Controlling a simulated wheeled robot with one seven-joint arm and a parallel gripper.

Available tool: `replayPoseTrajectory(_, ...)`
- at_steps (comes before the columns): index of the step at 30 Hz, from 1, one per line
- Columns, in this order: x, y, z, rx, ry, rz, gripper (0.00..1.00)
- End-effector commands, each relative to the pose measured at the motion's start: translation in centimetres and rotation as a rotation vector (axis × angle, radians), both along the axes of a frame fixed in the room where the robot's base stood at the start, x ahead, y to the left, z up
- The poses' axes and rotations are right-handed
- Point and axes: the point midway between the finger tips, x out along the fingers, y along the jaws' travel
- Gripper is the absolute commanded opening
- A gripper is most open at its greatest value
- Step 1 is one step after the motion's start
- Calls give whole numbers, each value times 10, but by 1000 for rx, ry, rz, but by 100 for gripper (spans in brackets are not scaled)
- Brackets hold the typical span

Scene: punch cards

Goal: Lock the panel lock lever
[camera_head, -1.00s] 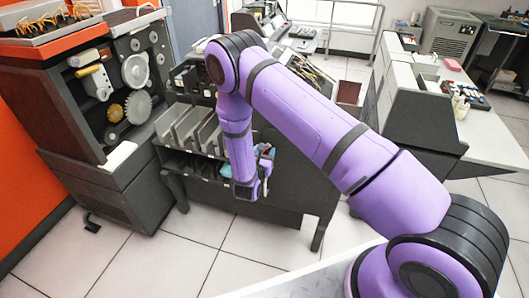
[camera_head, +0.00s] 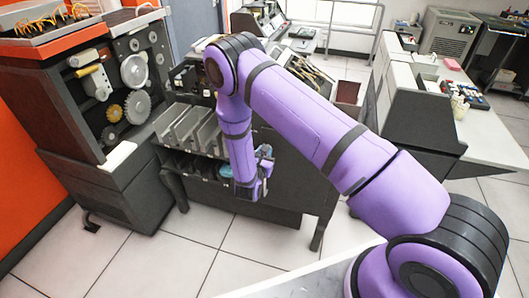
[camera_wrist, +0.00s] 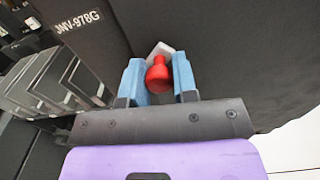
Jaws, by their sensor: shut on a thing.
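In the wrist view, the lever shows as a red rounded knob (camera_wrist: 158,75) on a pale grey piece (camera_wrist: 160,49), in front of a dark panel (camera_wrist: 220,50). My gripper (camera_wrist: 159,82) has its two blue fingers on either side of the knob, shut on it. The rest of the lever and its pivot are hidden behind the knob. In the head view, my gripper (camera_head: 264,168) is low beside the dark machine, at the right end of its card slots. The lever cannot be made out there.
Grey card slots (camera_head: 190,128) line the machine just left of my arm; they also show in the wrist view (camera_wrist: 62,82). A dark cabinet with gears (camera_head: 125,95) stands further left. A desk unit (camera_head: 415,105) stands right. Tiled floor (camera_head: 190,260) is open in front.

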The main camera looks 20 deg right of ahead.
Motion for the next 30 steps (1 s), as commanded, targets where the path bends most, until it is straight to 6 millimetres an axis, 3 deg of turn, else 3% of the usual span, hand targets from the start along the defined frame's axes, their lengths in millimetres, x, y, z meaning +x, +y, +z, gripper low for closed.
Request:
replayPoseTrajectory(21, -10, -12, -46, 451, -325, 1, 0)
replayPoseTrajectory(30, -11, -13, -58, 566, -408, 2, 0)
